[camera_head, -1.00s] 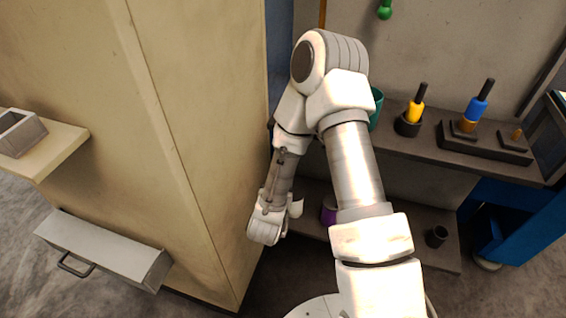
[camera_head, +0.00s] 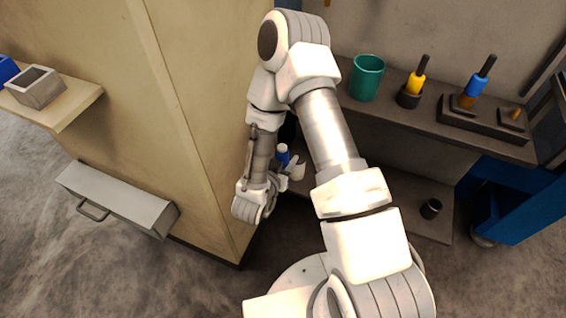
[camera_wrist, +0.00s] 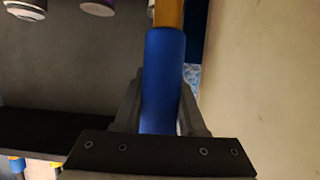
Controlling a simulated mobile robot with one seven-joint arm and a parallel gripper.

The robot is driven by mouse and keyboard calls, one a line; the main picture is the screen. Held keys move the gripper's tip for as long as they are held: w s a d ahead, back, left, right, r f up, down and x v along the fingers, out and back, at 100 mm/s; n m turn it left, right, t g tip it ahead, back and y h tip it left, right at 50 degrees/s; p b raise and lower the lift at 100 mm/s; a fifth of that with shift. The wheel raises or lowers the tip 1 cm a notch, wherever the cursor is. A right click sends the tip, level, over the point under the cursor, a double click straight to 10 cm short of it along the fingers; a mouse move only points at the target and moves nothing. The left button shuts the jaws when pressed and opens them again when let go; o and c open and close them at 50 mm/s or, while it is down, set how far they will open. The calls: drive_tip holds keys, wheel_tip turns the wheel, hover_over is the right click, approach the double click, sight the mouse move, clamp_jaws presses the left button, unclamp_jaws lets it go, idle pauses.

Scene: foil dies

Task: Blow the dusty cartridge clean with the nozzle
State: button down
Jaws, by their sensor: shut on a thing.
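My gripper (camera_wrist: 162,100) is shut on a blue cylinder (camera_wrist: 163,80) with an orange part (camera_wrist: 169,13) beyond it. It looks like a cartridge; dust on it cannot be made out. In the head view my wrist hangs low beside the beige cabinet, and my fingers are hidden. A small blue piece (camera_head: 283,154) shows just right of the wrist, perhaps the held thing. A yellow piece with a dark top (camera_head: 416,82) and a blue one (camera_head: 477,84) stand upright in dark holders on the shelf. I cannot identify the nozzle.
The tall beige cabinet (camera_head: 205,110) stands close left of my wrist, with a side ledge and a grey drawer (camera_head: 120,198). A green cup (camera_head: 366,78) stands on the shelf (camera_head: 400,118). A dark cup (camera_head: 431,208) is lower down. A blue cart stands at right.

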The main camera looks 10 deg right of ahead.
drive_tip(key=w+d, duration=0.6)
drive_tip(key=w, duration=0.2)
idle(0.4)
drive_tip(key=shift+a, duration=0.1)
idle(1.3)
drive_tip(key=shift+s+a+b, duration=0.15)
drive_tip(key=shift+s+a, duration=1)
drive_tip(key=shift+s, duration=0.45)
drive_tip(key=shift+s+a+b, duration=0.2)
drive_tip(key=shift+s+a, duration=1)
drive_tip(key=shift+s, duration=0.45)
drive_tip(key=shift+s+a+b, duration=0.15)
drive_tip(key=shift+s+a, duration=1)
drive_tip(key=shift+s, duration=0.45)
